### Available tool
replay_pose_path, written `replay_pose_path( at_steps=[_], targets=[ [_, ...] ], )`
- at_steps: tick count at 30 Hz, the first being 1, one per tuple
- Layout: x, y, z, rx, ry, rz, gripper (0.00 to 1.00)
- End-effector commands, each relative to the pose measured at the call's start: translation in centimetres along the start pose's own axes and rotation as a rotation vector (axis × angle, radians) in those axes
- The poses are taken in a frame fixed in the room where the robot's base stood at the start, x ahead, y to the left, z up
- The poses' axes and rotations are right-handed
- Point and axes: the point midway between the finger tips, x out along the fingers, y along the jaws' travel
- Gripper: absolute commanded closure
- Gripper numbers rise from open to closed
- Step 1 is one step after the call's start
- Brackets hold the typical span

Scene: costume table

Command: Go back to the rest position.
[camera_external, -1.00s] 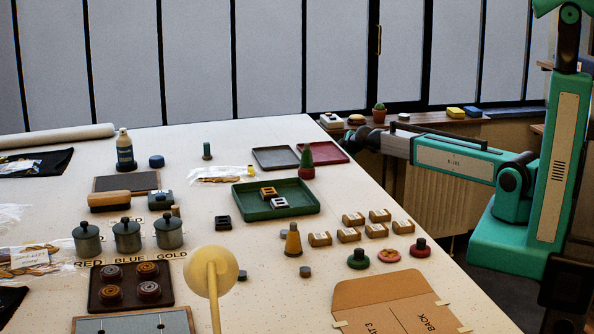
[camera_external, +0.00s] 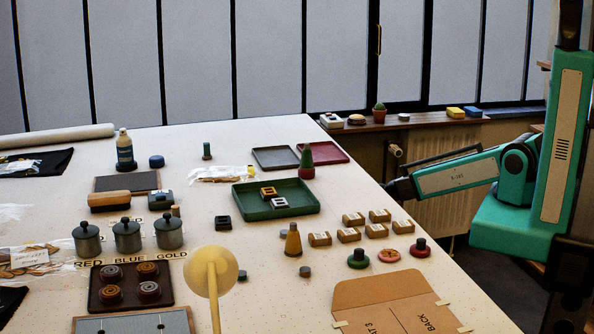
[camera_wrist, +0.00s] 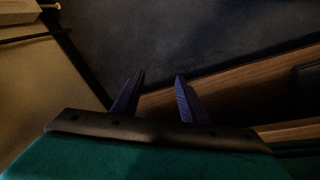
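My arm reaches left from the teal column at the right of the external view, with its forearm tilted down to the left. Its dark end (camera_external: 399,189) is by the right edge of the costume table, and my gripper's fingers cannot be made out there. In the wrist view my gripper (camera_wrist: 160,78) shows two dark fingers standing well apart, with nothing between them. Beyond the fingers lies a dark surface.
The table (camera_external: 370,235) holds a green tray (camera_external: 243,213), several small brown boxes (camera_external: 376,231) and a cardboard folder (camera_external: 385,300). A wooden sill (camera_external: 400,122) with small items runs under the window. A radiator (camera_external: 440,185) stands behind my arm.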

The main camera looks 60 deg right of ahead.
Motion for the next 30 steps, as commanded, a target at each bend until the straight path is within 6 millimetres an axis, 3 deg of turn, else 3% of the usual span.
replay_pose_path(
  at_steps=[1, 8, 18, 24, 30],
  targets=[
    [0.0, -1.3, 1.8, 0.004, -0.033, -0.017, 0.61],
    [1.0, -6.5, 9.0, 0.04, -0.18, -0.083, 0.61],
    [1.0, -17.8, 20.6, 0.104, -0.49, -0.22, 0.61],
    [0.0, -21.3, 24.6, 0.127, -0.615, -0.256, 0.61],
    [-0.3, -21.9, 25.4, 0.132, -0.64, -0.262, 0.61]
  ],
)
